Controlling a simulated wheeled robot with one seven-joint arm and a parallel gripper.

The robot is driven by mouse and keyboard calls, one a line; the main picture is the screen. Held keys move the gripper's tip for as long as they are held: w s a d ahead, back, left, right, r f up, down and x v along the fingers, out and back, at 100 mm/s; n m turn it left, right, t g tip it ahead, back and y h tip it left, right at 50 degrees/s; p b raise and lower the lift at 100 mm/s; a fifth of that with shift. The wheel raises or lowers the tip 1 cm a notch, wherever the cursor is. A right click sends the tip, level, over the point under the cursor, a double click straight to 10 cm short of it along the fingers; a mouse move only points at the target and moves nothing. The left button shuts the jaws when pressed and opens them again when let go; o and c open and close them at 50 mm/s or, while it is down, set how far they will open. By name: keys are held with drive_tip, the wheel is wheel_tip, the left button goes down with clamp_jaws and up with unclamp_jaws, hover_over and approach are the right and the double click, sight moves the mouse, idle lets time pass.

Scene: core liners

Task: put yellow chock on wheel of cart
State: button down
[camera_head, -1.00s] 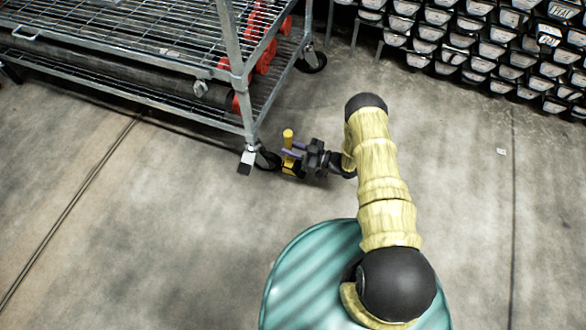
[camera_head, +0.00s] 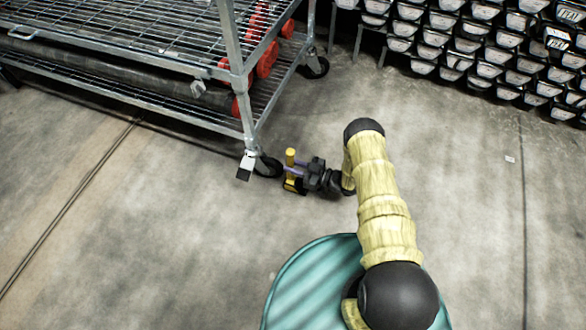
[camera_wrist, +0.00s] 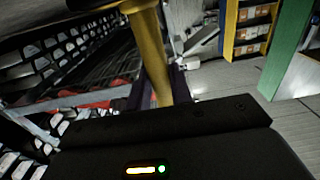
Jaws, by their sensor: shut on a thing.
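The yellow chock (camera_head: 290,158) has an upright yellow post and a dark and yellow base close to the floor. My gripper (camera_head: 294,169) is shut on the post, coming from the right. In the wrist view the yellow post (camera_wrist: 151,55) stands between my purple fingers, and the chock's base is hidden. The cart (camera_head: 247,110) is a grey metal wire-shelf cart at upper left. Its near corner wheel (camera_head: 268,167) is black, just left of the chock. A small gap shows between the wheel and the chock.
Another cart wheel (camera_head: 314,66) stands farther back. Red-ended tubes (camera_head: 267,60) lie on the lower shelf. A rack of core liners (camera_head: 480,50) fills the upper right. The concrete floor (camera_head: 130,230) is clear at left and front.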

drive_tip(key=shift+w, duration=0.1)
drive_tip(key=c, duration=1.7)
unclamp_jaws()
drive_tip(key=shift+f, duration=0.2)
drive_tip(key=o, duration=0.4)
drive_tip(key=shift+o, duration=0.2)
drive_tip(key=shift+r, duration=0.15)
drive_tip(key=shift+r, duration=0.15)
drive_tip(key=p+v, duration=0.5)
drive_tip(key=v, duration=0.7)
